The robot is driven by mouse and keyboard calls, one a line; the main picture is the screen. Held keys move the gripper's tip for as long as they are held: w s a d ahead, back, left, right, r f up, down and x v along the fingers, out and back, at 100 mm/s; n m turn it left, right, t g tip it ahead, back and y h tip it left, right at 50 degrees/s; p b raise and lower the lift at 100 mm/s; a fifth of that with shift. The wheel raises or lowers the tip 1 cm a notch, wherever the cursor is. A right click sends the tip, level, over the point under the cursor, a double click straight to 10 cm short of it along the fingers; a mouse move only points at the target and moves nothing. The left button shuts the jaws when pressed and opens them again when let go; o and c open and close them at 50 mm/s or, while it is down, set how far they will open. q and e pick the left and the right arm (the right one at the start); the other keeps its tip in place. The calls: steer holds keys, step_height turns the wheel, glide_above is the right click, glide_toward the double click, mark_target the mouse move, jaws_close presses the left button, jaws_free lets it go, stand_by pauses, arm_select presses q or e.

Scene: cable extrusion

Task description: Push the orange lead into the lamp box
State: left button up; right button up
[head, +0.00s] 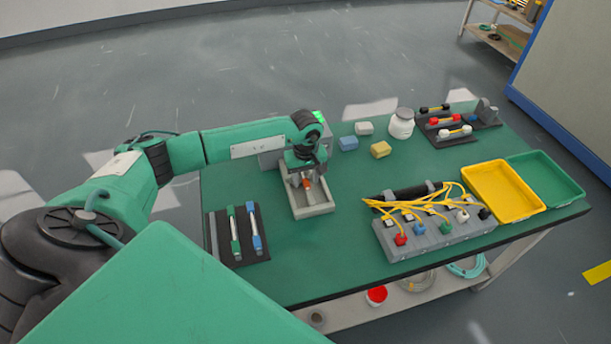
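My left gripper (307,184) points down into a shallow light-grey tray (312,212) near the back left of the table. A small orange piece, which looks like the orange lead (307,184), shows between its fingertips. It is too small to tell whether the fingers grip it or only stand around it. Behind my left wrist is a grey box with a lit green top (319,117), seemingly the lamp box; my arm covers most of it, and its opening is hidden. My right gripper is not in view.
A grey socket block (420,242) with yellow cables stands at the front right. Yellow (503,190) and green (550,178) trays lie at the right. A dark rack (238,235) sits left of the grey tray. Small blocks (380,150) and a white jar (402,124) stand behind. The front middle is clear.

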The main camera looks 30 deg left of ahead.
arm_select(q)
jaws_close()
steer(key=shift+o, duration=0.3)
jaws_free()
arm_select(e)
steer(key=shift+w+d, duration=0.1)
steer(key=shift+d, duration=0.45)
arm_select(q)
steer(key=shift+r, duration=0.6)
step_height(320, 180, up, 13)
steer(key=b, duration=0.2)
steer(key=shift+f+b, duration=0.2)
steer(key=shift+b, duration=0.1)
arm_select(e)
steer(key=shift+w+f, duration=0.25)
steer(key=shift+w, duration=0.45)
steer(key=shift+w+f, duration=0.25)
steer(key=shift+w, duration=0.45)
